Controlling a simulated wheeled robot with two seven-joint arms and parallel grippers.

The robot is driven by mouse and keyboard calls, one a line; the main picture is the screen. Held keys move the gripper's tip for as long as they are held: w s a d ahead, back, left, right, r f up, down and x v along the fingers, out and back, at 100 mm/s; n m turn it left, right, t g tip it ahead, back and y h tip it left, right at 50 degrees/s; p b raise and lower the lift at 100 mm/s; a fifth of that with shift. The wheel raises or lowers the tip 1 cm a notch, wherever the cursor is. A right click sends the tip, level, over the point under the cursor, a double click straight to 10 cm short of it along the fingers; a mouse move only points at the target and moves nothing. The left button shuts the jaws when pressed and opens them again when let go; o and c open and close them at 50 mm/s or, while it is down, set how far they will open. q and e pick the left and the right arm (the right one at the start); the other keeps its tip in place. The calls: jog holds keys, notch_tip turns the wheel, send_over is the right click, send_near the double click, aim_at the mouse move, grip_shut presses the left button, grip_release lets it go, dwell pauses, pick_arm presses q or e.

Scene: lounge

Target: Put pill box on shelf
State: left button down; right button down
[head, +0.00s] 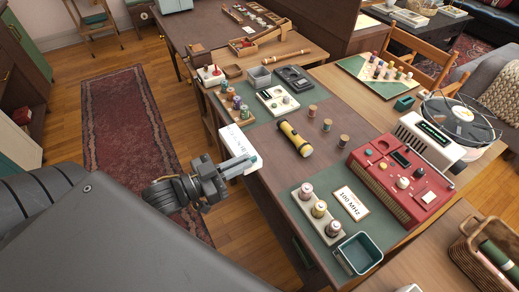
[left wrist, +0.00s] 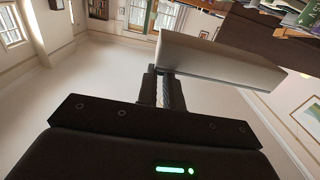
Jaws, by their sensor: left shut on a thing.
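The pill box (head: 238,146) is a white box with dark lettering and a green mark on one side. My left gripper (head: 232,168) is shut on it and holds it at the left edge of the brown table, in the middle of the head view. In the left wrist view the pill box (left wrist: 215,62) is a pale slab across the fingers of my left gripper (left wrist: 163,88). Whether the box touches the table edge I cannot tell. My right gripper is not in view. I cannot make out which piece of furniture is the task's shelf.
The brown table (head: 260,170) carries a yellow flashlight (head: 295,138), a red radio-like device (head: 400,180), a green open tray (head: 358,254) and several spools. A wicker basket (head: 485,250) stands at lower right. A red rug (head: 128,140) lies on open floor at left, beside a cabinet (head: 25,45).

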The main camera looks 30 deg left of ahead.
aim_at(252, 148)
pick_arm(q)
jog(key=w+n+y, duration=0.1)
jog(key=w+y, duration=0.1)
jog(key=w+r+n+t+y, duration=0.1)
jog(key=w+y, duration=0.1)
jog(key=w+r+n+t+y, duration=0.1)
jog(key=w+n+y, duration=0.1)
jog(key=w, duration=0.1)
jog(key=shift+a+r, duration=0.15)
jog(key=shift+a, duration=0.1)
jog(key=w+y, duration=0.1)
jog(key=w+d+r+n+y, duration=0.1)
jog(key=w, duration=0.1)
jog(key=w+d+r, duration=0.1)
jog(key=shift+w+d+n+y, duration=0.25)
jog(key=shift+w+n+y, duration=0.05)
jog(key=shift+n+y, duration=0.1)
jog(key=shift+d, duration=0.1)
